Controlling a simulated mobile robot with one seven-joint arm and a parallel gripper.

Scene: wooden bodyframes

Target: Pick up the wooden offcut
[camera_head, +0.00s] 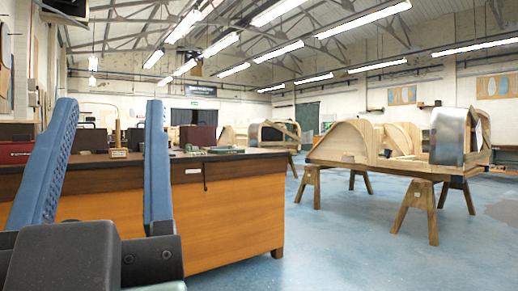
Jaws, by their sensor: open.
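My gripper (112,110) is in the left foreground with its two blue fingers upright and wide apart. It is open, and nothing is seen held between the fingers. Between the fingers, farther back, a small light wooden piece (118,153) with a thin upright part stands on the dark top of the orange-fronted workbench (110,210). I cannot tell whether this piece is the wooden offcut. No other piece on the bench is clearly an offcut. The left finger hides part of the bench.
Small green and dark items (225,150) and a dark red box (198,137) are on or behind the bench top. A wooden bodyframe (390,170) rests on trestles at the right. The blue floor (330,240) between bench and trestles is clear.

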